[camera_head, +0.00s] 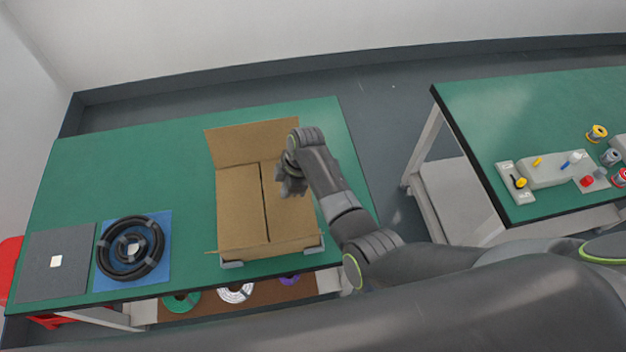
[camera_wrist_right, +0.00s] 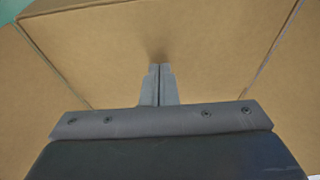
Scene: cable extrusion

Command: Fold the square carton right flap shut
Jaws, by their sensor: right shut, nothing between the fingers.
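The square brown carton (camera_head: 240,215) stands on the left green table. Its left flap lies folded inward, and its right flap (camera_head: 291,222) also lies about flat over the top, with a narrow dark seam between them. The back flap (camera_head: 240,147) stands open, leaning away. My right gripper (camera_head: 288,187) is over the back part of the right flap, shut and empty. In the wrist view its closed fingers (camera_wrist_right: 160,72) point at a brown cardboard panel (camera_wrist_right: 160,30), with a small shadow at the tips; contact is unclear. My left gripper is out of view.
A black cable coil (camera_head: 130,250) on a blue mat and a grey board (camera_head: 55,263) lie left of the carton. Spools sit on the shelf below. A second green table (camera_head: 530,105) with small parts stands right, across a floor gap.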

